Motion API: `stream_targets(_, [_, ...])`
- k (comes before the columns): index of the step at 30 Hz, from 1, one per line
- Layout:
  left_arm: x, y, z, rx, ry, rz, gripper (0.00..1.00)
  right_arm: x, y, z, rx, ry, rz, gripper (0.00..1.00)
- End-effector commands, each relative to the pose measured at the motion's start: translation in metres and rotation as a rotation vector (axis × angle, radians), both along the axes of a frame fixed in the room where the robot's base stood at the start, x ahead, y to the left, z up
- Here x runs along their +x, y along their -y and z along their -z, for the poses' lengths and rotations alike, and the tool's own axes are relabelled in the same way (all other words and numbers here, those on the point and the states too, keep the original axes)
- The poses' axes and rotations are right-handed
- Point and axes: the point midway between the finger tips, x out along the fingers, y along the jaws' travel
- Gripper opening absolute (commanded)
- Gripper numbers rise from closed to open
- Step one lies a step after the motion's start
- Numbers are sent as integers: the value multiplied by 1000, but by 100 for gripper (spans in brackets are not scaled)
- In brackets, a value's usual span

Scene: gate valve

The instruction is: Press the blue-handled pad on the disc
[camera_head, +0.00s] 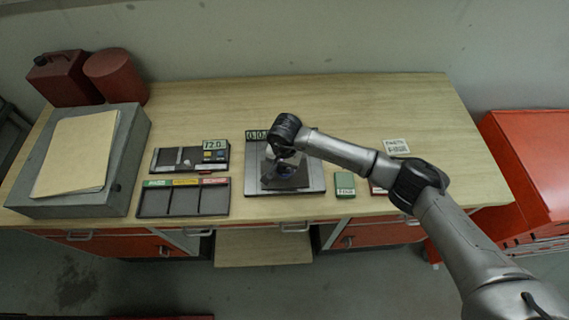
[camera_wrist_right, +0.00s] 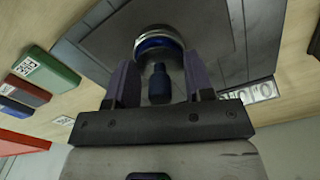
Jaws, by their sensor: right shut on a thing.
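My right gripper (camera_head: 284,168) points down over the grey plate of the bench stand, partly hidden by its own wrist. In the right wrist view its two fingers (camera_wrist_right: 160,75) are closed around the blue-handled pad, whose dark blue handle (camera_wrist_right: 158,85) shows between them. Just beyond the fingertips is a round piece with a silver rim and blue side (camera_wrist_right: 157,42), above or on a dark grey plate (camera_wrist_right: 195,25). I cannot tell whether this round piece is the disc or part of the pad, nor whether they touch. My left gripper is not in view.
The stand (camera_head: 315,179) carries a numeric display (camera_head: 257,135) at its back. A green block (camera_head: 345,184) is right of it. A three-compartment tray (camera_head: 183,197) and a tool tray (camera_head: 190,158) are left. A grey box (camera_head: 125,165) and red cans (camera_head: 115,75) stand farther left. The back bench is clear.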

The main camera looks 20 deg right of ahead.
Motion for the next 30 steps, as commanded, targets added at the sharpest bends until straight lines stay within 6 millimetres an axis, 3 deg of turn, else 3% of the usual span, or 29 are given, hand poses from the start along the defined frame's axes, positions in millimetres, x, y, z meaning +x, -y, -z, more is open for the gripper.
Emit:
stream_targets(11, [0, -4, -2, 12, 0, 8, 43, -1, 1, -1, -4, -5, 1, 29])
stream_targets(30, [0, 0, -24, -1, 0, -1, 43, 0, 0, -51, -1, -1, 0, 29])
